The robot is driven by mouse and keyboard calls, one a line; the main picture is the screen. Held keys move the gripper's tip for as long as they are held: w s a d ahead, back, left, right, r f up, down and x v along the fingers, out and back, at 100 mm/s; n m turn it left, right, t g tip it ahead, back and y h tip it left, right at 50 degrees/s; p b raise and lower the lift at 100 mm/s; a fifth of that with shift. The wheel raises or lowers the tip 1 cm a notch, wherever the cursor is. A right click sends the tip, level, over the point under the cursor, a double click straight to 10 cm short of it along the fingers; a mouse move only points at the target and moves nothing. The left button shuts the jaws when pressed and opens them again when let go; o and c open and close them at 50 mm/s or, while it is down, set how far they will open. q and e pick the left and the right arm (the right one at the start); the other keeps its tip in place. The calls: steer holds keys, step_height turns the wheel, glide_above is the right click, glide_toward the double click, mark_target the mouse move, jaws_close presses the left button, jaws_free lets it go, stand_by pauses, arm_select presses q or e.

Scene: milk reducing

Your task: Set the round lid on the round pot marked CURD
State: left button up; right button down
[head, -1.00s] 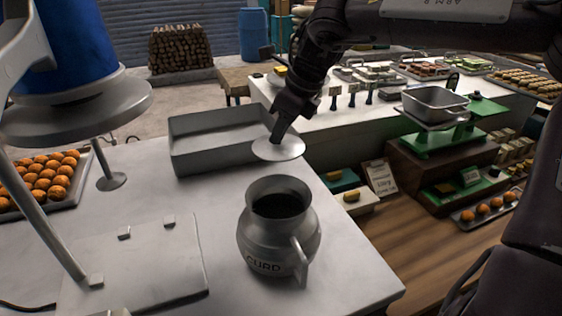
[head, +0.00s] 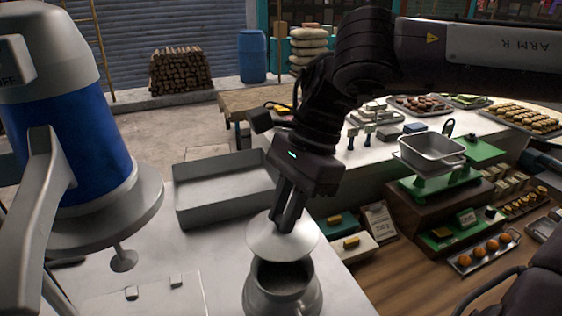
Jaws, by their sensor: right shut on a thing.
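The round pot (head: 283,301) is a grey metal jug at the bottom edge of the head view, with its dark open mouth showing. Its lower part and the CURD marking are cut off by the frame. The round lid (head: 265,240) is a pale metal disc. My right gripper (head: 287,222) points down and is shut on the lid's top. The lid is tilted and appears just above the far side of the pot's rim; whether they touch I cannot tell. My left gripper is out of view.
An empty grey tray (head: 222,190) stands left of the lid on the white table. A large blue and grey machine (head: 80,140) fills the left side. A green scale with a metal pan (head: 432,150) stands on the right.

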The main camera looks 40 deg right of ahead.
mark_target(285, 237)
steer(key=shift+s+a+n, duration=0.25)
steer(key=shift+s+n, duration=0.05)
steer(key=shift+s, duration=0.15)
steer(key=shift+s+f, duration=0.1)
step_height(285, 237, down, 4)
steer(key=b, duration=0.4)
steer(key=shift+f, duration=0.1)
steer(key=shift+f+b, duration=0.7)
steer(key=shift+f, duration=0.25)
steer(key=c, duration=0.7)
jaws_free()
steer(key=shift+c, duration=0.2)
